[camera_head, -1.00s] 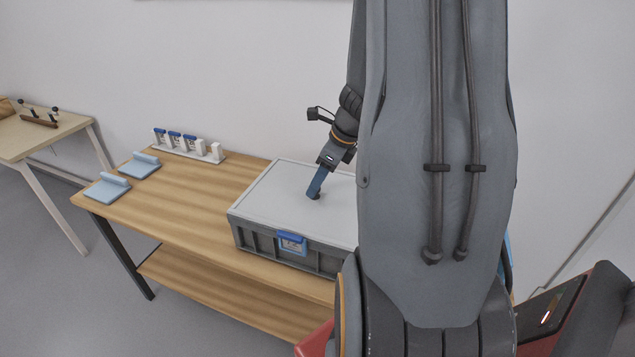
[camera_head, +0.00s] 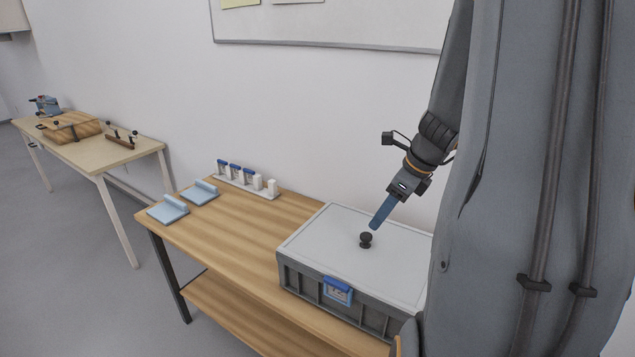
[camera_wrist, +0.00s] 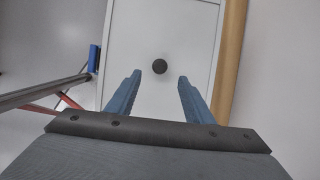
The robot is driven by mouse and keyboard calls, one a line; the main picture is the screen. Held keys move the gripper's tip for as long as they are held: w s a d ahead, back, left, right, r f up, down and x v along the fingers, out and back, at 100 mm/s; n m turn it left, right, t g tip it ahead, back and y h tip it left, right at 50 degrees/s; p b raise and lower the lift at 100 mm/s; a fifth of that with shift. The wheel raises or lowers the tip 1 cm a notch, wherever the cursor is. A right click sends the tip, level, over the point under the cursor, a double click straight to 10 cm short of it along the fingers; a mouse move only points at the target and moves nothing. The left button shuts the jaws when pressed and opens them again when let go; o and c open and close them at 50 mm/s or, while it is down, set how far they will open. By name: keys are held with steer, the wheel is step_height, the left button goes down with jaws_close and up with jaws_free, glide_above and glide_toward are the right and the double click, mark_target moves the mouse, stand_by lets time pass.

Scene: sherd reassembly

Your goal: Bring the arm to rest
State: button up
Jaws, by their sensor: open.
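My gripper (camera_head: 377,223) is open and empty, just above and to the right of the black knob (camera_head: 366,240) on a grey lidded crate (camera_head: 300,275). In the wrist view the two blue fingers of my gripper (camera_wrist: 158,78) stand apart. The knob (camera_wrist: 159,66) shows beyond the fingertips, between them and clear of both. The lid (camera_head: 335,222) lies flat on the crate.
The crate stands on a wooden table (camera_head: 225,240) with two light blue pads (camera_head: 168,211) and a white rack (camera_head: 245,186) of several holders. A second table (camera_head: 85,160) with tools stands at the far left. A wall with a board (camera_head: 330,35) rises behind.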

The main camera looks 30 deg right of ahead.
steer(key=s+a+f+n+g+h, duration=0.1)
steer(key=s+a+n, duration=0.2)
steer(key=a+n, duration=0.9)
steer(key=s+a+f+n+g+h, duration=0.1)
steer(key=s+a+n, duration=0.2)
steer(key=a+n, duration=0.9)
steer(key=shift+s+a+n+b, duration=0.35)
steer(key=shift+n+b, duration=0.1)
steer(key=shift+n, duration=2.45)
steer(key=shift+f, duration=0.1)
